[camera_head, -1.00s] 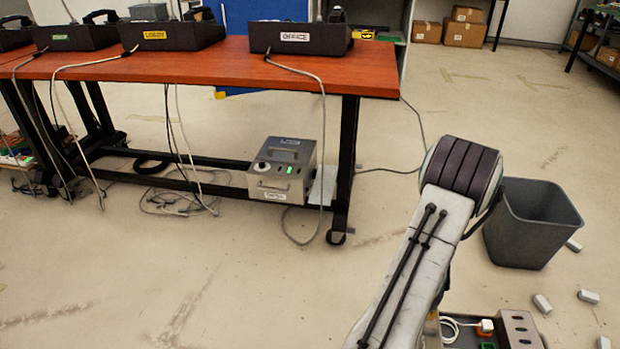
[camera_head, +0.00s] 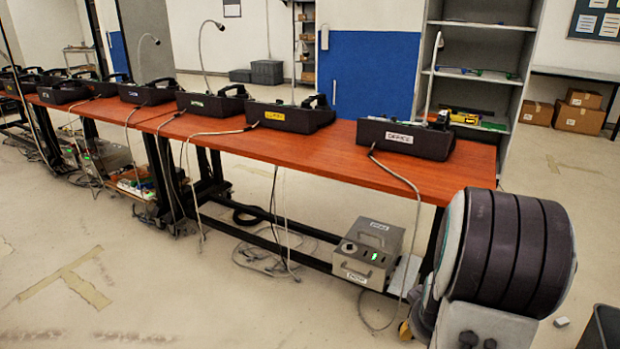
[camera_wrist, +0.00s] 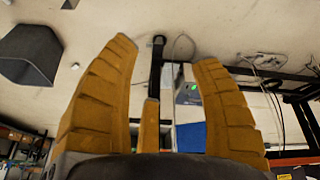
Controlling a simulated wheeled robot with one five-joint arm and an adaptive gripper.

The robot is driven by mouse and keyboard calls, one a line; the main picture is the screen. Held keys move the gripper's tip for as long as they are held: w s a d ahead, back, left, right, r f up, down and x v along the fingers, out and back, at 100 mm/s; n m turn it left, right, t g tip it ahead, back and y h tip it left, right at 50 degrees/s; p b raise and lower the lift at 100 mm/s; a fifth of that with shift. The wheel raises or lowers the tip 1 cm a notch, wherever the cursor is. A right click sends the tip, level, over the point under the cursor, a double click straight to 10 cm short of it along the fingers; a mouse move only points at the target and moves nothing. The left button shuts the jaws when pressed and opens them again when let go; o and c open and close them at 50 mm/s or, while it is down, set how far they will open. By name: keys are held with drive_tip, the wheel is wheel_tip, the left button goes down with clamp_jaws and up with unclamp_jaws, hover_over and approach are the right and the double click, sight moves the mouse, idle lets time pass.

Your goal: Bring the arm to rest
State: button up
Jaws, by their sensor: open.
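My arm is folded up at the lower right of the head view, with a large dark ribbed joint close to the camera. My gripper shows in the wrist view (camera_wrist: 165,85), its yellow-brown ribbed fingers spread apart with nothing between them. Beyond the fingers the wrist view shows the floor, a table leg and the metal box with a green light (camera_wrist: 188,94). In the head view most of the gripper is hidden behind or below my arm.
A long wooden table (camera_head: 330,150) carries several black phone units, one marked OFFICE (camera_head: 405,138). The metal box (camera_head: 368,252) sits under it, among loose cables. A grey bin (camera_head: 602,330) stands at the lower right. A shelf (camera_head: 475,70) is behind. The left foreground floor is clear.

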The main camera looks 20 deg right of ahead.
drive_tip(key=s+a+r+n+y+p, duration=0.1)
drive_tip(key=s+a+r+n+p, duration=0.1)
drive_tip(key=a+r+p, duration=0.5)
drive_tip(key=s+a+r+n+y+p, duration=0.1)
drive_tip(key=a+r+p, duration=0.6)
drive_tip(key=r, duration=1)
drive_tip(key=s+a+r+n+y+p, duration=0.1)
drive_tip(key=s+a+r+n+p, duration=0.2)
drive_tip(key=a+r+p, duration=0.4)
drive_tip(key=a+r, duration=0.4)
drive_tip(key=r, duration=0.1)
drive_tip(key=shift+p, duration=0.35)
